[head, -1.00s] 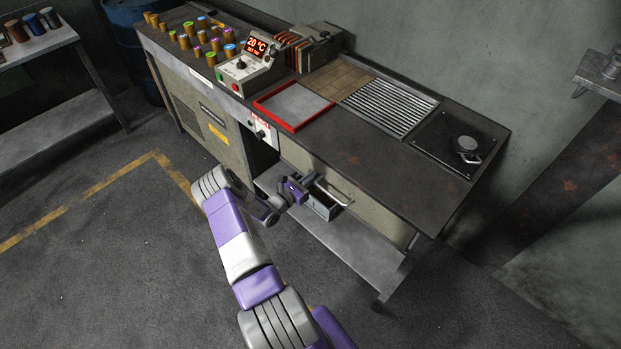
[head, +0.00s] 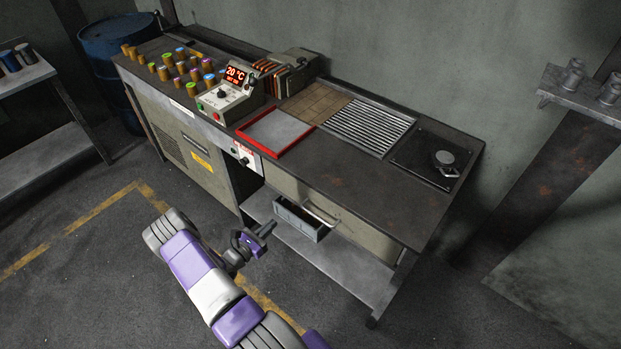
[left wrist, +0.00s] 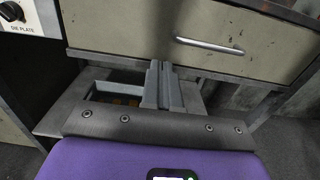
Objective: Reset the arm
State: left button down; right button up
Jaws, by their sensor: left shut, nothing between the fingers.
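My left arm comes in from the bottom of the head view, purple and white. Its left gripper (head: 268,228) is in front of the workbench, to the left of the open grey bin on the lower shelf. The gripper is shut and empty. In the left wrist view its closed fingers (left wrist: 163,85) point toward the drawer front, in front of the lower shelf and partly covering the bin. My right gripper is not in view.
The workbench (head: 370,192) carries a red-rimmed tray (head: 272,149), a control box and several coloured cylinders. A drawer with a handle (head: 321,213) sits above the shelf bin (head: 299,218). Open floor lies left of my arm, with a yellow line (head: 100,213).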

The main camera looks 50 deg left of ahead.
pick_arm(q)
jog(key=w+d+f+m+g+h, duration=0.1)
jog(key=w+d+m+g+h, duration=0.2)
jog(key=d, duration=0.5)
jog(key=w+d+f+m+g+h, duration=0.15)
jog(key=d+m+h, duration=0.3)
jog(key=d, duration=0.45)
jog(key=w+d+f+m+g+h, duration=0.1)
jog(key=w+d+m+g+h, duration=0.15)
jog(key=d+h, duration=0.4)
jog(key=s+d+f+m+g+y, duration=0.2)
jog(key=s+d+m+g, duration=0.4)
jog(key=d+m, duration=0.2)
jog(key=s+d+f+m+g+y, duration=0.25)
jog(key=s+d+m+g, duration=0.25)
jog(key=d+m+g, duration=0.3)
jog(key=w+d+r+m+t+y, duration=0.2)
jog(key=d+r+m+t, duration=0.1)
jog(key=m, duration=0.6)
jog(key=shift+w+d+t+y, duration=0.25)
jog(key=shift+d+t+y, duration=0.15)
jog(key=shift+d, duration=0.45)
jog(key=shift+a+r, duration=0.1)
